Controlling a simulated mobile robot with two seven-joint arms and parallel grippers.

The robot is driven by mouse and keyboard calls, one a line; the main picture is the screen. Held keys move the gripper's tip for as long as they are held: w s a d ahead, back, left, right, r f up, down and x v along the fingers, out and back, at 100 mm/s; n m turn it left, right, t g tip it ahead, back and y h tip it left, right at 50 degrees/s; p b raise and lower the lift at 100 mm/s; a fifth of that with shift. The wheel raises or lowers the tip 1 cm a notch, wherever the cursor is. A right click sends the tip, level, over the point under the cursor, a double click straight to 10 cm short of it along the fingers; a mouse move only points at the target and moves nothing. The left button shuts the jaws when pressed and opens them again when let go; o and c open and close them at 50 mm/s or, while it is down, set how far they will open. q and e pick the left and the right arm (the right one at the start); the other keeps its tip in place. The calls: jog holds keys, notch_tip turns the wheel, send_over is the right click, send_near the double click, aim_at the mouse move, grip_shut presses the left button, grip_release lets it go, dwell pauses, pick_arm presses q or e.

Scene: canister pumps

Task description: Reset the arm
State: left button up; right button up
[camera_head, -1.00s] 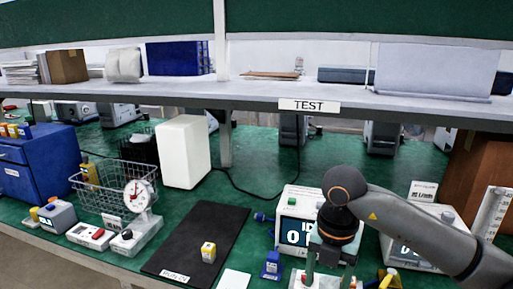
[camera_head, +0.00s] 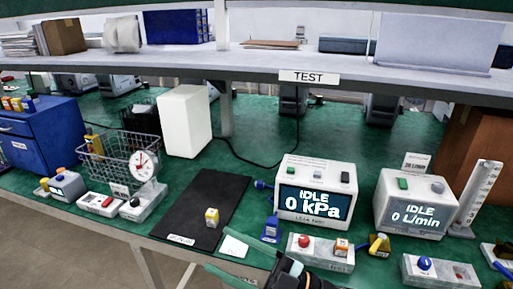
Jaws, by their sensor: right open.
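My right gripper (camera_head: 218,250) shows at the bottom middle, its two greenish fingers spread apart and pointing left, with nothing between them that I can make out. It is low in the picture, in front of the bench's front edge and near a white card (camera_head: 234,246). Its dark wrist is partly cut off by the bottom edge. My left gripper is not in view. A yellow-and-white canister (camera_head: 212,218) stands upright on the black mat (camera_head: 205,195), apart from the right gripper.
Two testers, reading 0 kPa (camera_head: 316,190) and 0 L/min (camera_head: 413,203), stand right of the mat. Button boxes (camera_head: 318,252) line the front edge. A wire basket (camera_head: 120,160), round dial (camera_head: 143,163) and blue drawer unit (camera_head: 45,135) are left.

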jog(key=w+d+f+m+t+h+p, duration=0.2)
jog(key=w+d+f+m+t+h, duration=0.1)
jog(key=d+f+m+t+h, duration=1.05)
jog(key=s+d+f+m+g+h, duration=0.3)
jog(key=s+d+f+g, duration=0.1)
jog(key=s+f, duration=0.3)
jog(key=s+d+f+m+g+h, duration=0.3)
jog(key=s+f+g, duration=0.3)
jog(key=f, duration=0.5)
jog(key=shift+s+d+f+m, duration=0.4)
jog(key=shift+s+m, duration=0.35)
jog(key=shift+s, duration=0.35)
